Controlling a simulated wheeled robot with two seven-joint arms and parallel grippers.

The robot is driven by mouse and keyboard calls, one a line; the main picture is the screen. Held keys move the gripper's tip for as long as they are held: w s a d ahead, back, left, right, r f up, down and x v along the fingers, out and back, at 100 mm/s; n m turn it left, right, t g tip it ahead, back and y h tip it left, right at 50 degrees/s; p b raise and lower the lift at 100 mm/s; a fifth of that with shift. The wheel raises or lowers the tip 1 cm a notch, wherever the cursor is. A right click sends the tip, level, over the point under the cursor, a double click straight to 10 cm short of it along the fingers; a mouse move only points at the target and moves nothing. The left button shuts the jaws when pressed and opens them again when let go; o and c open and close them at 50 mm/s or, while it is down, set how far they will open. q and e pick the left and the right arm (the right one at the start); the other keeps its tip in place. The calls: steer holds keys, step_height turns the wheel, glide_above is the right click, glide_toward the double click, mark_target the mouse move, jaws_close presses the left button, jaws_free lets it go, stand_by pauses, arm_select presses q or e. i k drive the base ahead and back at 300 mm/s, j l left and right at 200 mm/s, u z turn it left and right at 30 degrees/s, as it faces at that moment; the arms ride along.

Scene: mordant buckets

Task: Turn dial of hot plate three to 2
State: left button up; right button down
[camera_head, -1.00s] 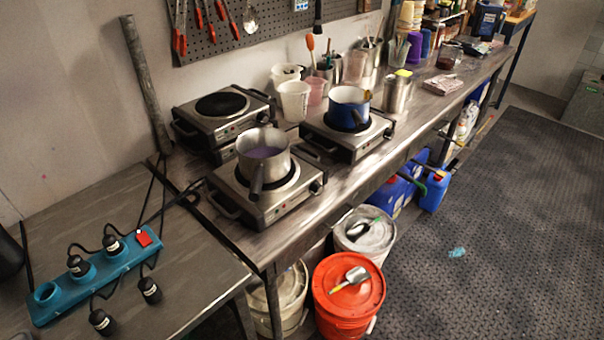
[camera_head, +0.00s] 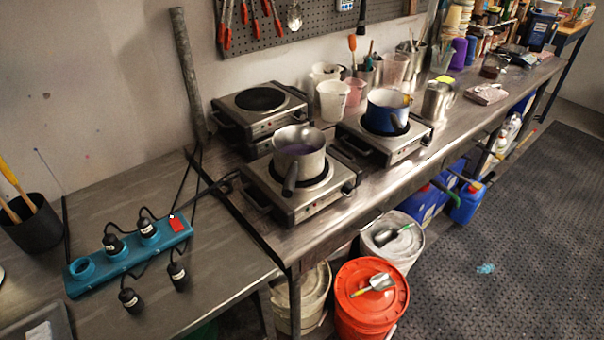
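Several hot plates stand on the metal workbench. The front hot plate (camera_head: 312,205) carries a steel saucepan (camera_head: 299,160) with purple contents. Its dark dial (camera_head: 347,188) is on the front face near the right corner. The right hot plate (camera_head: 400,148) carries a blue pot (camera_head: 384,112), and a dial (camera_head: 427,139) shows at its right end. The back left hot plate (camera_head: 262,99) has a bare black burner and seems stacked on another unit. I cannot read numbers on the dials or tell which plate is three. Neither gripper is in view.
A teal power strip (camera_head: 128,255) with plugs and black cables lies on the left table (camera_head: 215,290). Lidded buckets, one orange (camera_head: 368,310), stand on the floor under the bench edge. Cups and containers crowd the wall side.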

mark_target(349, 190)
steer(key=i+l+u, duration=0.4)
steer(key=l, duration=1.55)
steer(key=l+u, duration=0.45)
steer(key=l, duration=1.5)
